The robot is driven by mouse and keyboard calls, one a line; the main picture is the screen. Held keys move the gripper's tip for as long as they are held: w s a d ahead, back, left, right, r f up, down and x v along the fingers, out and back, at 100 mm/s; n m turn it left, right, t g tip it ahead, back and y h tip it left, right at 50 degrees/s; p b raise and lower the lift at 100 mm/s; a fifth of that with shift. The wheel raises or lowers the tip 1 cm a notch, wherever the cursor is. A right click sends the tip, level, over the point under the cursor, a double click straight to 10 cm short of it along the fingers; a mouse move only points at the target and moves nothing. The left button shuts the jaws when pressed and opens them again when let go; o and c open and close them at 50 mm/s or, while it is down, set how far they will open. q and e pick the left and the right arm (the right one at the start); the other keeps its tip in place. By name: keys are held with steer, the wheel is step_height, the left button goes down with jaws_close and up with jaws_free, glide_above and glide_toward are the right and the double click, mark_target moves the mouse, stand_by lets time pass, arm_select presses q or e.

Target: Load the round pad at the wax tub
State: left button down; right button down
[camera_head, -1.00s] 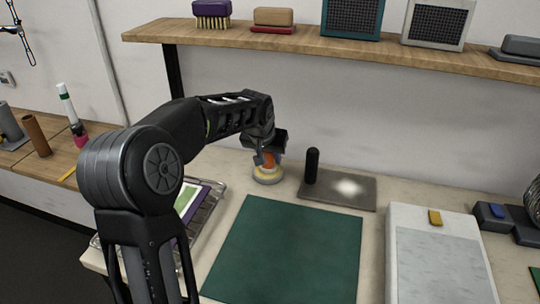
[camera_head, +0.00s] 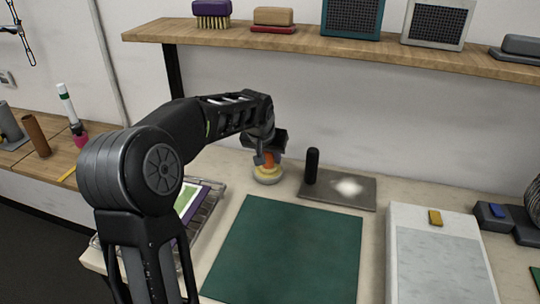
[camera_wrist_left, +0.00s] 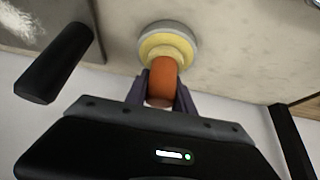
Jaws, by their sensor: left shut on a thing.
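My left gripper (camera_head: 266,158) points down at the back of the table and is shut on the orange handle of the round pad (camera_wrist_left: 161,80). The pad's yellow part (camera_wrist_left: 168,45) is at or in a low round grey-rimmed tub, the wax tub (camera_wrist_left: 187,36). In the head view the wax tub (camera_head: 267,181) shows pale under the gripper. Whether the pad touches the wax cannot be told. My right gripper is not in view.
A grey plate (camera_head: 330,198) with an upright black cylinder (camera_head: 312,165) stands just right of the tub. A dark green mat (camera_head: 285,250) lies in front. A white board (camera_head: 437,260) with a yellow block is at right. A wire rack (camera_head: 205,215) is at left. A wooden shelf (camera_head: 340,50) hangs above.

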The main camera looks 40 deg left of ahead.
arm_select(q)
steer(key=shift+r+p, duration=2.5)
steer(key=shift+r, duration=1)
steer(key=shift+f, duration=0.1)
